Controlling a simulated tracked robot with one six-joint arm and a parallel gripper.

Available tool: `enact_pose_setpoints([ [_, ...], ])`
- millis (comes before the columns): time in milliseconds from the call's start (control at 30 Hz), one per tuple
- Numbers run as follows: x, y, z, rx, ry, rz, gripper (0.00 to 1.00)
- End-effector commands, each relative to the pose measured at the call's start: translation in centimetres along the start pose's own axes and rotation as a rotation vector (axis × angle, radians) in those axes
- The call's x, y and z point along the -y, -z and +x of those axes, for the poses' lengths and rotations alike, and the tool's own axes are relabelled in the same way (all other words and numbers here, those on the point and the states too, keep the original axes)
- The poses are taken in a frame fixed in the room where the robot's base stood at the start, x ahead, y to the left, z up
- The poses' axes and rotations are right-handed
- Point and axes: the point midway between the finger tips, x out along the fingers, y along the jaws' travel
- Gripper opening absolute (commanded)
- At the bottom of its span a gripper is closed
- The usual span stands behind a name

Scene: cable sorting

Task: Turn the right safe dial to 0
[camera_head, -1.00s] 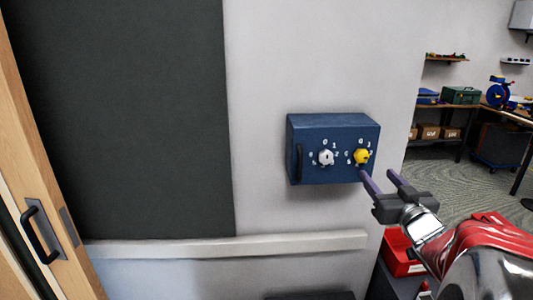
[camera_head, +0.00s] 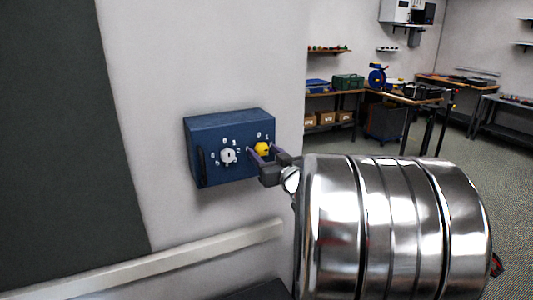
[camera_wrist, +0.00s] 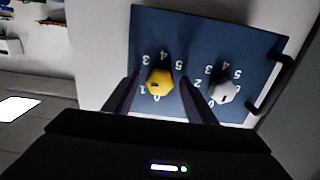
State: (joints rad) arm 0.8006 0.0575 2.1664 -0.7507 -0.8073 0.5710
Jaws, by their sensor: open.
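The blue safe (camera_head: 215,172) is fixed to the wall, with a white left dial (camera_head: 228,156) and a yellow right dial (camera_head: 262,149) on its face. In the wrist view the safe face appears turned over, with the yellow dial (camera_wrist: 159,83) left of the white dial (camera_wrist: 222,92). My gripper (camera_head: 263,155) is open at the yellow dial. In the wrist view its two dark fingers (camera_wrist: 160,95) stand on either side of the yellow dial, with gaps showing. White numbers ring both dials. The yellow dial's pointer is too small to read surely.
A dark handle (camera_head: 201,168) stands out at the safe's left edge. A pale ledge (camera_head: 160,266) runs along the wall below. A dark panel (camera_head: 60,130) is at the left. Workbenches (camera_head: 400,92) stand farther back at the right.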

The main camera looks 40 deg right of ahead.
Motion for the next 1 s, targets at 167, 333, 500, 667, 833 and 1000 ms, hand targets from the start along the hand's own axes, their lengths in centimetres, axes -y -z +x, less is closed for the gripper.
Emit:
enact_pose_setpoints([
  [167,0.0,0.0,0.0,0.0,0.0,0.0,0.48],
  [333,0.0,0.0,-0.1,0.0,-0.001,0.0,0.36],
  [500,-0.1,0.0,-0.1,-0.001,-0.001,0.0,0.24],
  [667,-0.1,0.0,-0.1,0.0,-0.002,0.0,0.13],
  [833,-0.5,0.0,0.1,0.0,-0.004,0.001,0.1],
  [1000,-0.2,0.0,0.0,0.002,-0.005,0.0,0.1],
])
